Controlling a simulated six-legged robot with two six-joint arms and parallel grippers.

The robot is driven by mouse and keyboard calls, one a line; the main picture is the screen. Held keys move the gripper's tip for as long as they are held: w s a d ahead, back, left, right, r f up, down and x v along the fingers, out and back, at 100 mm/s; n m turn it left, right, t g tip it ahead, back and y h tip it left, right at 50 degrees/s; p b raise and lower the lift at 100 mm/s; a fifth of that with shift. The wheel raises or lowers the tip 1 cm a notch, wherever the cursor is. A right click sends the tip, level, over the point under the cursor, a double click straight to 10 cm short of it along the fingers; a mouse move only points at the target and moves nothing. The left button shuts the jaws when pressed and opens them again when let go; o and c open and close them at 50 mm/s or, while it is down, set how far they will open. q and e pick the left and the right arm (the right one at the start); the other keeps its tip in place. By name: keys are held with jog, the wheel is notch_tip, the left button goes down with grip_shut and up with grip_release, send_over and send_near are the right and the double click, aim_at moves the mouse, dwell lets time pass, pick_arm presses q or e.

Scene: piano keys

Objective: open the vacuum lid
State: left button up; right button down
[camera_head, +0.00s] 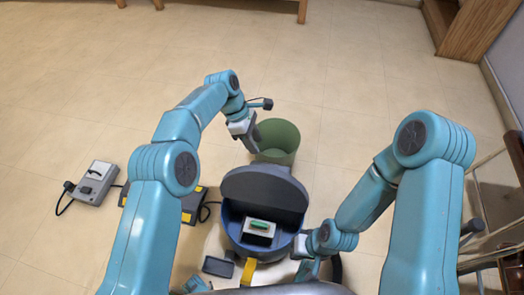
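The vacuum (232,226) is a round blue canister in the lower middle of the head view. Its dark grey lid (263,190) stands raised at the far side, and the inside shows. A pale block with a green top (260,228) sits inside. My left gripper (254,146) is beyond the lid, in front of the left rim of a green bin (281,138). Its fingers are dark and small, and the gap between them is unclear. My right gripper (299,246) is at the right side of the vacuum, close to its rim; its fingers are mostly hidden.
A grey box with a cable (95,183) lies on the floor at the left, and a black and yellow case (190,207) is partly behind my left arm. A dark block (218,267) and a yellow piece (249,270) lie near the vacuum.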

pick_arm(q)
jog(key=p+v, duration=0.1)
jog(key=v, duration=0.4)
jog(key=shift+s+r, duration=0.1)
jog(key=shift+r, duration=0.2)
jog(key=shift+d, duration=0.1)
